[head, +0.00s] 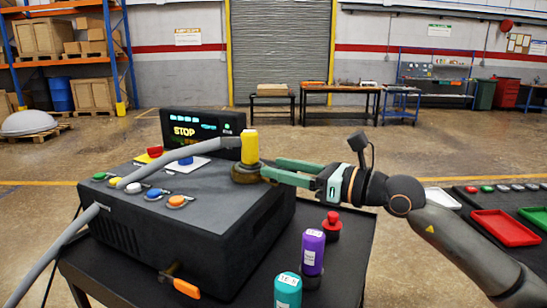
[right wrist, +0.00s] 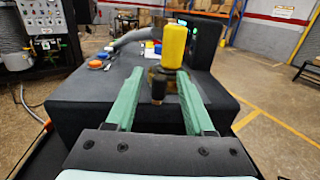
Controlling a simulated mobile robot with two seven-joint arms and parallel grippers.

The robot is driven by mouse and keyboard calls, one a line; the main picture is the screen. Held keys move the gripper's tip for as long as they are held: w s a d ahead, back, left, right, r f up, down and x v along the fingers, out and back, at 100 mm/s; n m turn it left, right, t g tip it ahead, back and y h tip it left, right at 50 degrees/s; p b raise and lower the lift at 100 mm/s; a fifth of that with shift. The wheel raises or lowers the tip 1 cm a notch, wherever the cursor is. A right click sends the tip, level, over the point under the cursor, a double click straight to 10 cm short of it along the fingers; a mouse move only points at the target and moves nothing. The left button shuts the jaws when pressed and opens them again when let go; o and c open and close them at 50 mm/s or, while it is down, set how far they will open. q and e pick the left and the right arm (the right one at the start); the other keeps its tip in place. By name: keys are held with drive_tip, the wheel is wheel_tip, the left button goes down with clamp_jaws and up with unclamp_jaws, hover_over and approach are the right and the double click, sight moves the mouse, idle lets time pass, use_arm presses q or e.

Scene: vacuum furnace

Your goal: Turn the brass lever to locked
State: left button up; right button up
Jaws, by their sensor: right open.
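My right gripper (head: 270,169) is open, reaching in from the right at the height of the brass part. In the right wrist view its two green fingers lie either side of the lever's line; contact cannot be told. My left gripper is not in view.
Purple (head: 312,252) and teal (head: 288,291) cylinders and a red knob (head: 332,219) stand to the right.

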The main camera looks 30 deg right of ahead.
drive_tip(key=shift+x, duration=1.05)
drive_tip(key=shift+c, duration=0.2)
clamp_jaws()
idle(0.5)
